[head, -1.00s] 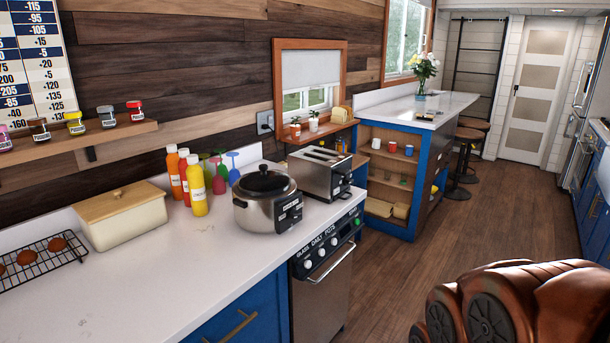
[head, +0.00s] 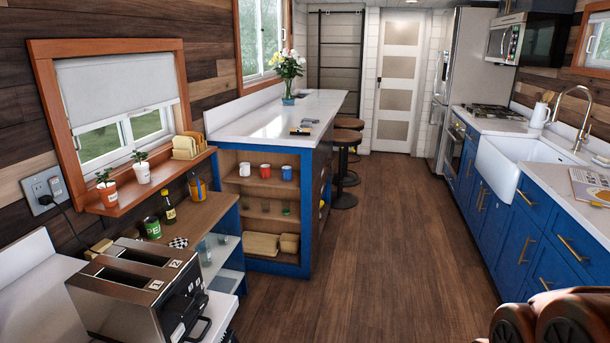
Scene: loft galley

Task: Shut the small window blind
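The small window (head: 112,128) has an orange-brown wooden frame and sits on the left wall. Its white blind (head: 117,85) hangs over the upper part of the glass, partly lowered. Below the blind's lower edge, a strip of the window panes (head: 122,136) stays uncovered, with greenery outside. A brown, rounded part of my own body shows at the bottom right. My gripper is not in view.
A toaster (head: 138,283) stands on the near counter. The wooden floor (head: 370,240) is clear between the blue shelf unit (head: 268,205) and sink cabinets (head: 520,225).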

